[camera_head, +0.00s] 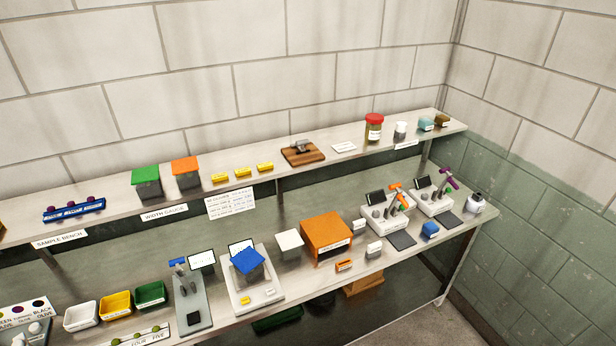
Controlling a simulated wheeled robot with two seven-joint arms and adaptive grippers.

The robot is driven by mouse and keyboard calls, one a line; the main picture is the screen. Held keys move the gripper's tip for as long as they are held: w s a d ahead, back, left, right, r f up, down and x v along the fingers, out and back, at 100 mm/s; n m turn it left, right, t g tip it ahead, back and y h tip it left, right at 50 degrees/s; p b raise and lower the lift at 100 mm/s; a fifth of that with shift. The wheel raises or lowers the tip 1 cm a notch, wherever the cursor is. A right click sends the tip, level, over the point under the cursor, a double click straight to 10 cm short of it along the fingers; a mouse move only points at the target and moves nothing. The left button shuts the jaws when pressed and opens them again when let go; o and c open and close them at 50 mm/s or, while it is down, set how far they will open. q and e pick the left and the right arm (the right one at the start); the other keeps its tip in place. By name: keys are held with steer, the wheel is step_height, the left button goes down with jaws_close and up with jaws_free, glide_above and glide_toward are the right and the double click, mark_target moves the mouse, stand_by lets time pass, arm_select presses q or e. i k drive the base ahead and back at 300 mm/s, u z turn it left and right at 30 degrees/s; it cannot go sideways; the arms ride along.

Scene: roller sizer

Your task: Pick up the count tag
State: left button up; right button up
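I cannot tell for certain which thing is the count tag, as the small lettering is too small to read. A flat white card (344,147) with dark print lies on the upper shelf, right of a brown wooden board. A small orange piece with a white label (345,265) lies at the front of the lower bench, before an orange box-shaped stand (327,232). Two small white labelled blocks, one farther back (359,225) and one nearer (374,249), stand to the right of that stand. Neither of my grippers is in view.
The upper shelf (215,195) holds green-topped and orange-topped containers, yellow blocks and a red-lidded jar (374,128). The lower bench carries coloured trays (150,294), a blue-topped scale (248,262) and two white devices (388,213) at the right. The shelf overhangs the bench's back.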

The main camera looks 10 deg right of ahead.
mark_target(241, 172)
steer(key=z, duration=0.55)
steer(key=i, duration=1.05)
steer(key=u, duration=0.8)
steer(key=i, duration=0.3)
steer(key=u, duration=0.25)
